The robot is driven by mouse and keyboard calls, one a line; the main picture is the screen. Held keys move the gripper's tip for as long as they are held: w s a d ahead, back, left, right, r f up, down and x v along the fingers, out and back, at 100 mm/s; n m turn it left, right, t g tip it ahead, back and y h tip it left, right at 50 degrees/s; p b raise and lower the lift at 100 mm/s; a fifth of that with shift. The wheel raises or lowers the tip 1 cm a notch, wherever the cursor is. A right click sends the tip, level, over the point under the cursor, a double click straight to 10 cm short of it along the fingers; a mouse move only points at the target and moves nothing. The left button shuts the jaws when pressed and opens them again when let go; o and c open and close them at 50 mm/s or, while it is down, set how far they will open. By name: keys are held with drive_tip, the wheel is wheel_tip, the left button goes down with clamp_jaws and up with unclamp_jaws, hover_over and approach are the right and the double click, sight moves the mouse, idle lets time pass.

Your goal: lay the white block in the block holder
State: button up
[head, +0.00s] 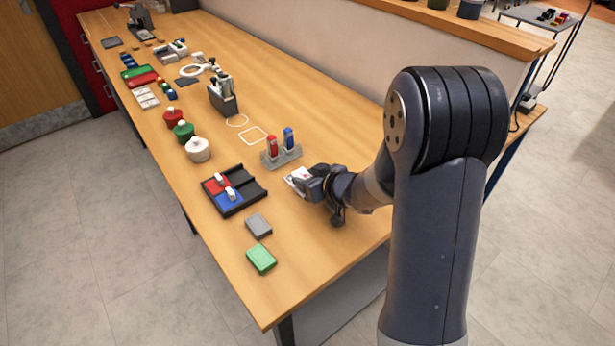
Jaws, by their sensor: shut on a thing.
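A small white block (297,175) with a reddish mark on it is at the tip of my gripper (305,183). My gripper is shut on it, and its fingers hide part of it. Whether the block touches the table is hard to tell. A black tray with compartments (252,173), which looks like the block holder, lies to the left of my gripper. Its left part holds a red piece (215,187) and a blue piece (229,200), each with a white part on top. Its right-hand compartments look empty and dark.
A grey stand (281,157) with a red and a blue upright piece stands just behind my gripper. A grey block (258,225) and a green block (261,259) lie in front of the tray. White, green and red lidded pots stand behind it. The table's front right is clear.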

drive_tip(key=o, duration=1.1)
drive_tip(key=shift+c, duration=0.2)
drive_tip(key=p+v, duration=0.1)
drive_tip(key=v, duration=0.9)
drive_tip(key=shift+s+d+r+p, duration=0.2)
drive_tip(key=shift+s+p, duration=0.1)
drive_tip(key=shift+p, duration=0.05)
drive_tip(key=shift+f, duration=0.1)
